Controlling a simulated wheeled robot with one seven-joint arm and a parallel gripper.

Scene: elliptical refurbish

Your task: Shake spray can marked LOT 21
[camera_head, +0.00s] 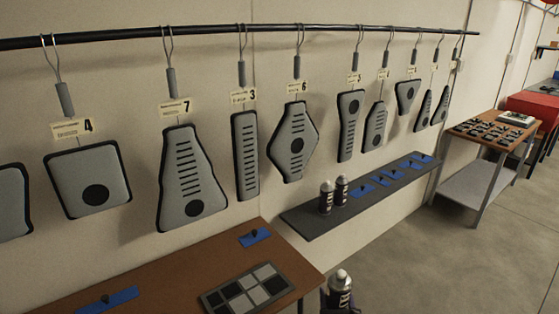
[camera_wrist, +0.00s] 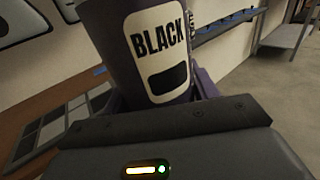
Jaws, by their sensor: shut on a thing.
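A spray can with a white label reading BLACK (camera_wrist: 150,40) fills the top of the wrist view, close above my gripper (camera_wrist: 160,100). My gripper is shut on this can. In the head view the held can (camera_head: 340,285) shows at the bottom, upright, just off the front right corner of the brown table; my gripper is mostly cut off below it. Two more spray cans, a left one (camera_head: 326,198) and a right one (camera_head: 342,191), stand upright on the dark wall shelf (camera_head: 300,222). I cannot read any LOT number on the cans.
The brown table (camera_head: 190,262) holds a checkered swatch board (camera_head: 243,288) and blue holders (camera_head: 255,237). Numbered grey panels (camera_head: 187,175) hang from a black rail (camera_head: 200,32). A wooden-topped bench (camera_head: 478,140) stands at the right. The floor (camera_head: 450,250) right of the can is clear.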

